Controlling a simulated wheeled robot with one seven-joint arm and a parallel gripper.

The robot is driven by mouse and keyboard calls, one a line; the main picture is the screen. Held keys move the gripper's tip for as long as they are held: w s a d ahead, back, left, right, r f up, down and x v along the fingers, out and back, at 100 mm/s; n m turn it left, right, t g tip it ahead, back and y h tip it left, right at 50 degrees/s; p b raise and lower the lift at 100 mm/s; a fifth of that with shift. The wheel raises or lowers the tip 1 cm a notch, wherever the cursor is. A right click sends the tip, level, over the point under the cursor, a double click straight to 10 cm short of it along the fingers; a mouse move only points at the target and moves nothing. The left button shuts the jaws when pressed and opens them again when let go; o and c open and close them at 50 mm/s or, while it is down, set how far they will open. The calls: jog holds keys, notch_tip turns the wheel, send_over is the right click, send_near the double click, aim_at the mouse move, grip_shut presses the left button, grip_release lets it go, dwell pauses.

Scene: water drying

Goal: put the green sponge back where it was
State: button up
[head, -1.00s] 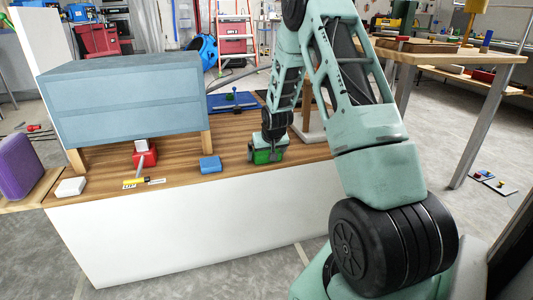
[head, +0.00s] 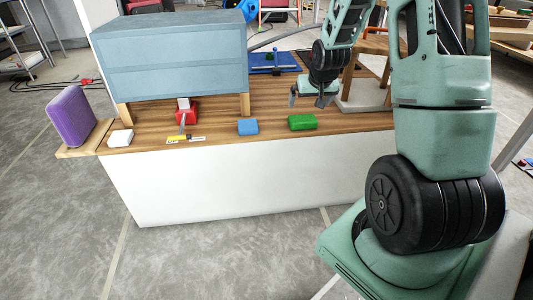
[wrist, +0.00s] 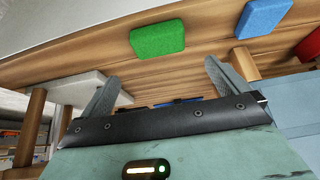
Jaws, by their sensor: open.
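The green sponge (head: 302,122) lies flat on the wooden counter top near its front edge, to the right of a blue sponge (head: 248,127). In the wrist view the green sponge (wrist: 158,39) lies beyond the fingertips, with the blue sponge (wrist: 263,18) to its right. My gripper (head: 308,99) is above the counter just behind the green sponge, apart from it. In the wrist view its two fingers (wrist: 160,80) are spread wide with nothing between them.
A blue-grey cabinet (head: 178,62) on wooden legs stands on the counter at the left. A purple block (head: 70,116) stands at the far left. A blue board (head: 272,62) lies behind.

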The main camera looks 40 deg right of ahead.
jog(key=s+a+r+n+g+y, duration=0.1)
jog(key=a+r+n+y, duration=0.15)
jog(key=a, duration=1.25)
jog(key=s+a+r+n+g+y, duration=0.15)
jog(key=a+n, duration=0.25)
jog(key=a, duration=1.1)
jog(key=s+a+r+n+g, duration=0.1)
jog(key=s+a+n, duration=0.2)
jog(key=s+a, duration=0.4)
jog(key=s+a+r+n+g, duration=0.1)
jog(key=s+a+n, duration=0.3)
jog(key=s, duration=1.2)
jog(key=a+r, duration=0.1)
jog(key=a, duration=0.3)
jog(key=shift+a+g, duration=0.25)
jog(key=shift+g, duration=0.1)
jog(key=shift+r, duration=0.15)
notch_tip(320, 180, up, 36)
jog(key=p, duration=3.6)
jog(key=shift+w+r, duration=0.1)
